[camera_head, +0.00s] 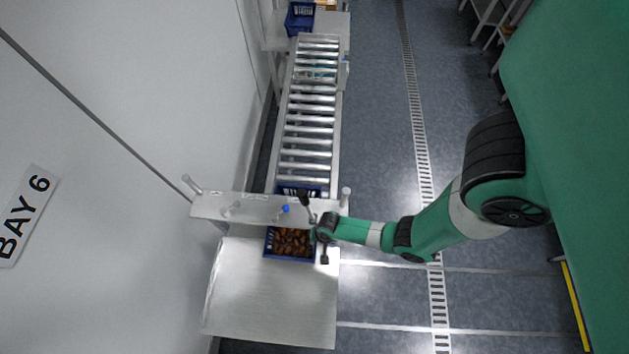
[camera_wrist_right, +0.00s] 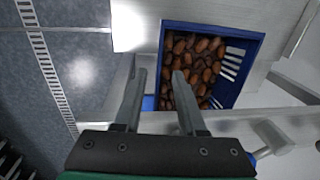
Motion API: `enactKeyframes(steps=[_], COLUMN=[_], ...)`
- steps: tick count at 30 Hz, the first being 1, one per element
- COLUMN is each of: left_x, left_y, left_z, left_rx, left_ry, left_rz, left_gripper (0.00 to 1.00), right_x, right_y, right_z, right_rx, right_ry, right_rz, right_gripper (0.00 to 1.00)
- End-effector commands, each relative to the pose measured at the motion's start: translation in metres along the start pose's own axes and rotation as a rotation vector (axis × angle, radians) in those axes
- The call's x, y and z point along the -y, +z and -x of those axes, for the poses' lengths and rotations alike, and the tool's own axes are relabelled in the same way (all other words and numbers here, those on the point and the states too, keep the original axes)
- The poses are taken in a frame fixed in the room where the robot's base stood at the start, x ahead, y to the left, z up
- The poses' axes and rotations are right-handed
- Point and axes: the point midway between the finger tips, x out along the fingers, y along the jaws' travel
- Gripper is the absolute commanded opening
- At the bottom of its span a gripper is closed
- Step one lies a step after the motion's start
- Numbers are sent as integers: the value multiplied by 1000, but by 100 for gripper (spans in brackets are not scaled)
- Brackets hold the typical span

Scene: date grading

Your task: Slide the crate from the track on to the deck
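A blue crate (camera_head: 267,243) filled with brown dates stands on the pale metal deck (camera_head: 270,300), close to the cross panel. It also shows in the right wrist view (camera_wrist_right: 242,36). The roller track (camera_head: 308,120) runs away behind the panel; a second blue crate (camera_head: 284,189) is at its near end, partly hidden. My right gripper (camera_head: 318,232) is at the right side of the date crate. In the right wrist view its fingers (camera_wrist_right: 160,78) are apart, near the crate's left wall; contact cannot be told. My left gripper is out of view.
A white cross panel (camera_head: 240,208) with posts and a blue knob (camera_head: 285,209) stands between track and deck. The front of the deck is clear. Another blue crate (camera_head: 299,18) is at the track's far end. A white wall is to the left.

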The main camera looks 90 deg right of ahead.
Motion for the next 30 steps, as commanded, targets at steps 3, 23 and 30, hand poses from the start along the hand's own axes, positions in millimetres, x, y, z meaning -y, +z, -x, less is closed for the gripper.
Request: enactKeyframes(steps=[3,23,30], left_x=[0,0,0], left_y=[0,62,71], left_z=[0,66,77], left_rx=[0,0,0], left_ry=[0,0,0], left_rz=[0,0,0], left_gripper=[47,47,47], right_x=[0,0,1], right_y=[0,0,0], right_z=[0,-90,-113], right_rx=[0,-1,0], right_ry=[-1,-2,-1], right_rz=[1,4,3], right_gripper=[40,40,40])
